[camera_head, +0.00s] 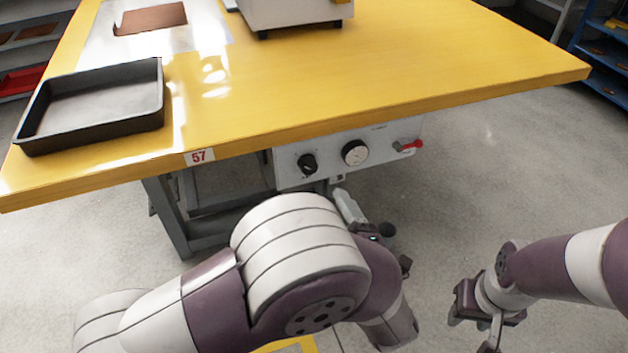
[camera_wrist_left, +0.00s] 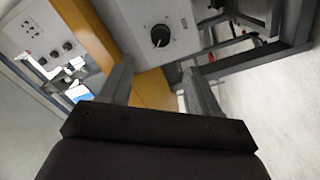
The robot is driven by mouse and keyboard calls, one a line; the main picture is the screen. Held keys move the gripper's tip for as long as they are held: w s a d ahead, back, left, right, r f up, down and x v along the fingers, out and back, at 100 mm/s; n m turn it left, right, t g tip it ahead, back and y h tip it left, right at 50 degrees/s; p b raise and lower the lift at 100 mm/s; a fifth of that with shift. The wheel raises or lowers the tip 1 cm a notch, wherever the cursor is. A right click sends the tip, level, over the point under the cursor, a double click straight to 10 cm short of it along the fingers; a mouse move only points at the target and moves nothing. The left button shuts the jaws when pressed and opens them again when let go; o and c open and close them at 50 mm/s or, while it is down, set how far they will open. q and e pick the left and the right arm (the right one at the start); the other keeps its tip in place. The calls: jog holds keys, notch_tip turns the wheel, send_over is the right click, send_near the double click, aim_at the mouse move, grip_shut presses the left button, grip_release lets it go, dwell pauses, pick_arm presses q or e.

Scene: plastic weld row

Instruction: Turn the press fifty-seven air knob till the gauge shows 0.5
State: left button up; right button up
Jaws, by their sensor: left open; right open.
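The black air knob (camera_head: 307,164) sits on the light grey panel (camera_head: 382,160) under the yellow table edge marked 57. The round gauge (camera_head: 355,152) is just right of it; its reading is too small to tell. In the left wrist view a black knob (camera_wrist_left: 161,36) with a white mark shows on a panel, beyond my left gripper (camera_wrist_left: 158,84). That gripper is open and empty, apart from the knob. In the head view my left arm hides most of its gripper, below the panel. My right gripper (camera_head: 472,333) is open and empty at the lower right, away from the panel.
A red-handled valve (camera_head: 410,146) is right of the gauge. The yellow table (camera_head: 330,85) overhangs the panel and carries a black tray (camera_head: 105,135) at left. In the left wrist view another panel (camera_wrist_left: 45,35) with knobs is at left. Grey floor is clear at right.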

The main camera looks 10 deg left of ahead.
aim_at(310, 169)
pick_arm(q)
jog(key=b+x, duration=0.4)
jog(key=x, duration=0.6)
jog(key=shift+w+a+f, duration=0.15)
jog(key=shift+w+a, duration=0.25)
jog(key=shift+w, duration=0.15)
jog(key=c, duration=1)
